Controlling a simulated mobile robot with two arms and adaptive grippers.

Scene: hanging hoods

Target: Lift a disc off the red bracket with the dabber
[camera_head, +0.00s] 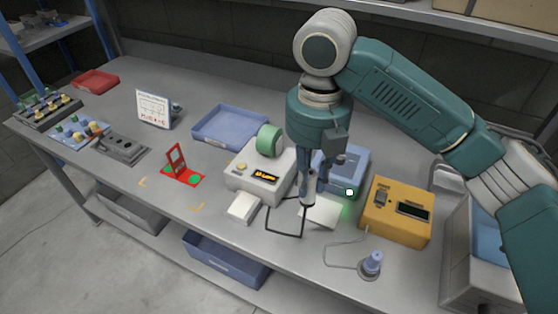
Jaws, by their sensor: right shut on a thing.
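The red bracket (181,177) stands on the bench left of centre, with an upright frame and a flat foot. A green disc (196,178) lies on its foot, and some green also shows at the foot's left end. My right gripper (312,180) points down right of centre, well to the right of the bracket. It is shut on a pale, pen-like tool (308,187) with a black cord, which looks like the dabber. The tool's tip is near a white pad (322,211); I cannot tell whether they touch. My left gripper is not in view.
A white box (262,172) with a green roll stands between bracket and gripper. A blue box (343,168), a yellow box (396,211) and a small corded stand (371,264) are nearby. A blue tray (230,126) lies behind. The black cord loops over the front edge area.

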